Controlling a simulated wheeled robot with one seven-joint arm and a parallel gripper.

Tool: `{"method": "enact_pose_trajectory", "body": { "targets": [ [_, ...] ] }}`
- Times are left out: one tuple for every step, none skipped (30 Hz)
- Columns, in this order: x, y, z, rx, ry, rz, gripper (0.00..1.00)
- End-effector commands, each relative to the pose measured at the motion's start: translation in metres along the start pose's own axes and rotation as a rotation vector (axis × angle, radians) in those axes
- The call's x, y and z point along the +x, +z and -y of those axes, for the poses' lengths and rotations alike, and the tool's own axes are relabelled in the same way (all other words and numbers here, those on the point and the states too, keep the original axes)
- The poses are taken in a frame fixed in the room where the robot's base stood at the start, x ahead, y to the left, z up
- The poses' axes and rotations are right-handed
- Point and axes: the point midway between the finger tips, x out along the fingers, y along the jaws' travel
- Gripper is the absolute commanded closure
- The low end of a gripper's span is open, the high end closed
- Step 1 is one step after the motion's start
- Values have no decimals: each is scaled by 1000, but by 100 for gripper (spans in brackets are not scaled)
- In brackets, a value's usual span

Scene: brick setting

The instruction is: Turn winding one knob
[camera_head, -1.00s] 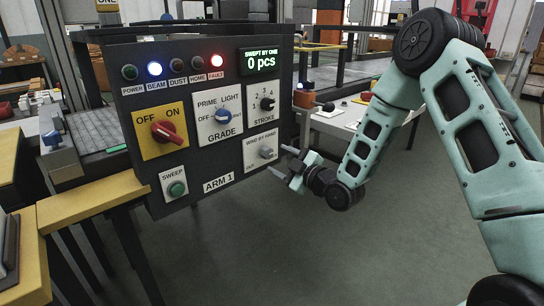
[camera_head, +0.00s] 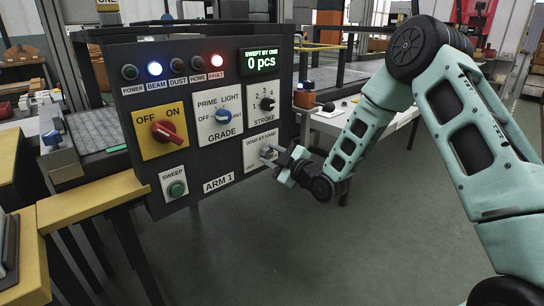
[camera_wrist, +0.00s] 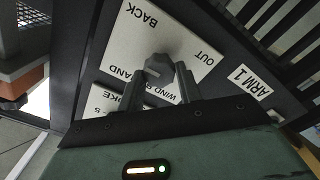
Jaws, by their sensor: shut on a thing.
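The grey winding knob (camera_head: 266,152) sits on the white "WIND BY HAND" plate (camera_head: 257,140) at the lower right of the dark control panel (camera_head: 225,172). My gripper (camera_head: 272,157) is at the plate, with its fingers around the knob and shut on it. In the wrist view, the fingertips (camera_wrist: 168,75) meet at the knob, in front of the same plate (camera_wrist: 190,45), which reads "OUT" and "BACK". The fingers hide much of the knob, so its exact angle cannot be told.
Close by on the panel are the stroke knob (camera_head: 267,103), the blue grade knob (camera_head: 223,115), the red off/on switch (camera_head: 165,131) and the green sweep button (camera_head: 177,189). Beam and fault lamps are lit; the display (camera_head: 260,62) reads 0 pcs. Floor below right is clear.

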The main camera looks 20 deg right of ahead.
Motion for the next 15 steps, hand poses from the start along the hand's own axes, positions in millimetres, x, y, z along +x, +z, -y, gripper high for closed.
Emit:
{"method": "enact_pose_trajectory", "body": {
  "targets": [
    [0,0,0,3,-1,0,88],
    [0,0,0,7,-1,0,88],
    [0,0,0,13,-1,0,88],
    [0,0,0,20,-1,0,88],
    [0,0,0,29,-1,0,88],
    [0,0,0,41,-1,0,88],
    [0,0,0,53,-1,0,88],
    [0,0,0,67,-1,0,88],
    [0,0,0,88,-1,0,88],
    [0,0,0,105,-1,0,88],
    [0,0,0,125,-1,0,88],
    [0,0,0,153,-1,0,88],
    [0,0,0,175,-1,0,88],
    [0,0,0,200,-1,-1,88],
    [0,0,0,234,-1,-1,88]
  ]
}}
